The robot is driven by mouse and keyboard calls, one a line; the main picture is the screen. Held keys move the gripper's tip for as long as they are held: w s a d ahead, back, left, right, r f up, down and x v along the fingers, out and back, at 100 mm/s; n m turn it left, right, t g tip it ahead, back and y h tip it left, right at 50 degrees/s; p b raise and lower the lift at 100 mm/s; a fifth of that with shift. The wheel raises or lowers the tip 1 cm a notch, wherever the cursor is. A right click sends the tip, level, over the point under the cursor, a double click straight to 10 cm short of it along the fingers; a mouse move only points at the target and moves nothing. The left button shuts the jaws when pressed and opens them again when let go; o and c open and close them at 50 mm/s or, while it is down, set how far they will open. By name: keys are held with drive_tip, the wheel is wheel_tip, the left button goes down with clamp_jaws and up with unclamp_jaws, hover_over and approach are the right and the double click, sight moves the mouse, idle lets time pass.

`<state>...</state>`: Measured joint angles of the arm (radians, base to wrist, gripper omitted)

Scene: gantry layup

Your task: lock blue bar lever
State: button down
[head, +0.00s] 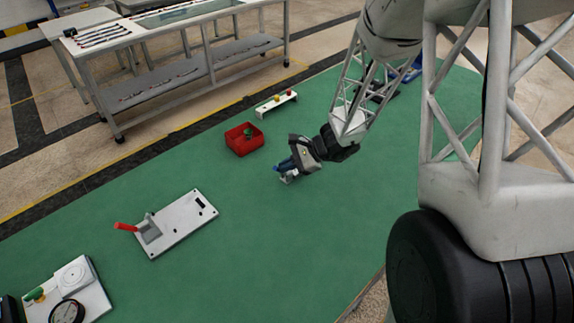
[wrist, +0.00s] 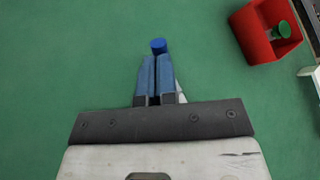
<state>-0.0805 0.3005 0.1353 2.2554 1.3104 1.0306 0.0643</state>
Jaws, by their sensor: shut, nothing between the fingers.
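The blue bar lever shows in the wrist view as a round blue end (wrist: 158,46) just past my fingertips. My gripper (wrist: 155,60) is shut, its two blue-grey fingers side by side with nothing between them. The fingers hide most of the lever; whether they touch it I cannot tell. A sliver of its pale mount (wrist: 181,93) shows to the right of the fingers. In the head view, my gripper (head: 283,166) is low over the green mat, above a small white mount (head: 290,178). The lever's angle is hidden.
A red bin (head: 236,146) with a green-topped item stands to the left of my gripper, with a white rail (head: 276,105) behind it. A white plate with a red-handled lever (head: 185,225) and a gauge panel (head: 88,290) lie at lower left. The green mat (head: 240,235) is clear between.

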drive_tip(key=shift+s+a+h, duration=0.15)
drive_tip(key=shift+h, duration=0.15)
drive_tip(key=shift+s+a+f+n+t+h, duration=0.35)
drive_tip(key=shift+s+a+n+t+h, duration=0.15)
drive_tip(key=shift+t+h, duration=0.3)
drive_tip(key=shift+s+a+f+n+t+h, duration=0.3)
drive_tip(key=shift+f+n+t+h, duration=0.15)
drive_tip(key=shift+t+h, duration=0.35)
drive_tip(key=shift+s+a+f+n+t+h, duration=0.3)
drive_tip(key=shift+f+t+h, duration=0.2)
drive_tip(key=shift+t+h, duration=0.25)
drive_tip(key=shift+w, duration=0.1)
drive_tip(key=shift+w+d, duration=0.1)
drive_tip(key=shift+d, duration=0.05)
drive_tip(key=shift+w+d+r, duration=0.2)
drive_tip(key=shift+w+d, duration=0.2)
drive_tip(key=shift+d+r, duration=0.1)
